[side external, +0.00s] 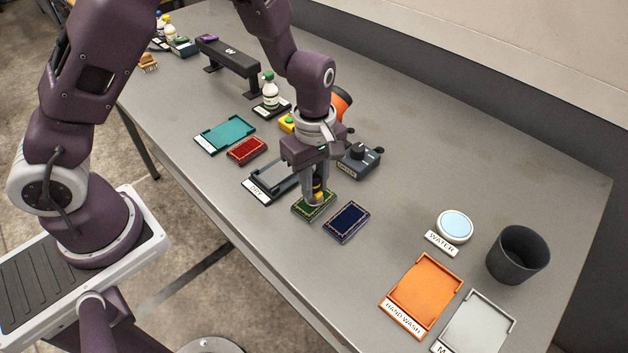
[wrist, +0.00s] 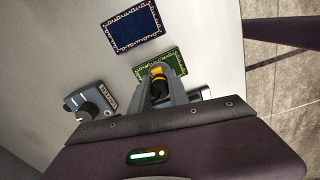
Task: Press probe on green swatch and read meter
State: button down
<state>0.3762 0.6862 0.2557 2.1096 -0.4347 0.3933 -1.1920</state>
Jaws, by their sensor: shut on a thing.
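My gripper (side external: 316,194) is shut on the yellow and black probe (side external: 318,183), held upright over the green swatch (side external: 300,211). The wrist view shows the probe (wrist: 157,78) between the fingers, in front of the green swatch (wrist: 174,60). The probe's tip is hidden, so I cannot tell whether it touches the swatch. The grey meter (side external: 351,166) with a black knob stands behind my gripper, and it also shows at the left of the wrist view (wrist: 76,103). I cannot make out a reading on it.
The navy swatch (side external: 347,222) lies right of the green one; the red swatch (side external: 246,151) lies left. A grey DRY tray (side external: 262,188) sits close by. Orange (side external: 428,290) and pale (side external: 475,325) trays, a WATER dish (side external: 455,225) and a dark bin (side external: 518,255) stand right.

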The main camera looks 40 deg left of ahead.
jog(key=shift+f, duration=0.1)
jog(key=shift+r, duration=3.55)
jog(key=shift+a, duration=0.1)
jog(key=shift+a+m, duration=0.35)
jog(key=shift+m, duration=0.15)
jog(key=a+m, duration=1)
jog(key=m, duration=0.5)
jog(key=shift+r, duration=0.15)
